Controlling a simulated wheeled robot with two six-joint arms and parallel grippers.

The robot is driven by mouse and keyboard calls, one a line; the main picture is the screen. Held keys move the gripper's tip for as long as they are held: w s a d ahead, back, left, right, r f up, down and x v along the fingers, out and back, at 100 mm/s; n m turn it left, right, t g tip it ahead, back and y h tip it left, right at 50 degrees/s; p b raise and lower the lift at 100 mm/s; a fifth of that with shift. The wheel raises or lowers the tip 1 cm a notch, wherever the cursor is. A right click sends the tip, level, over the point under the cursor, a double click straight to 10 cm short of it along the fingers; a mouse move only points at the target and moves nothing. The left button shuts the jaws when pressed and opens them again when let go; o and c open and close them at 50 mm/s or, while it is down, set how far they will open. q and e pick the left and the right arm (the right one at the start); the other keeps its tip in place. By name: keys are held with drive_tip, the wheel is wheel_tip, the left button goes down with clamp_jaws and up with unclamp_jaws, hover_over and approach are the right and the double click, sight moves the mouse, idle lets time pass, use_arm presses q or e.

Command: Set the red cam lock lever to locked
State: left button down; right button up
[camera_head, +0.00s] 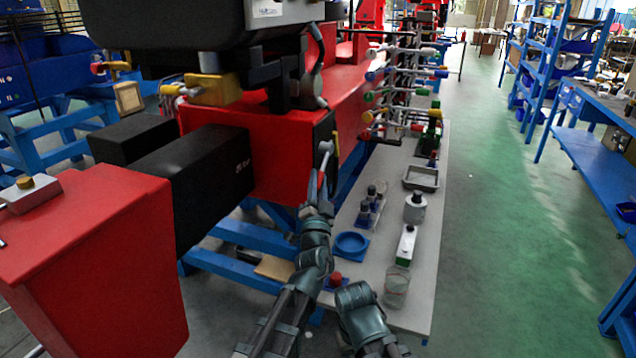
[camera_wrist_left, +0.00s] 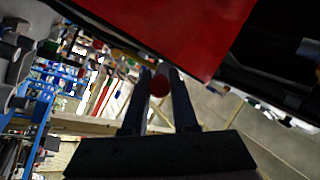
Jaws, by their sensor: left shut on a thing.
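My left gripper (camera_head: 323,165) reaches up to the dark end panel (camera_head: 322,135) of the red machine. In the left wrist view its two fingers (camera_wrist_left: 160,82) are closed on a round red end, which looks like the knob of the red cam lock lever (camera_wrist_left: 160,87). The rest of the lever is hidden, and its angle cannot be told. In the head view the fingers cover the red part; a pale grey piece shows at their tips. My right arm shows at the bottom of the head view, but its fingers do not show.
A grey table (camera_head: 424,235) right of my left arm holds a blue ring dish (camera_head: 351,244), a grey tray (camera_head: 421,178), a clear beaker (camera_head: 396,287) and bottles. A rack with several coloured handles (camera_head: 400,90) stands behind. The green floor (camera_head: 510,220) at right is clear.

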use_arm(q)
drive_tip(key=c, duration=0.7)
unclamp_jaws()
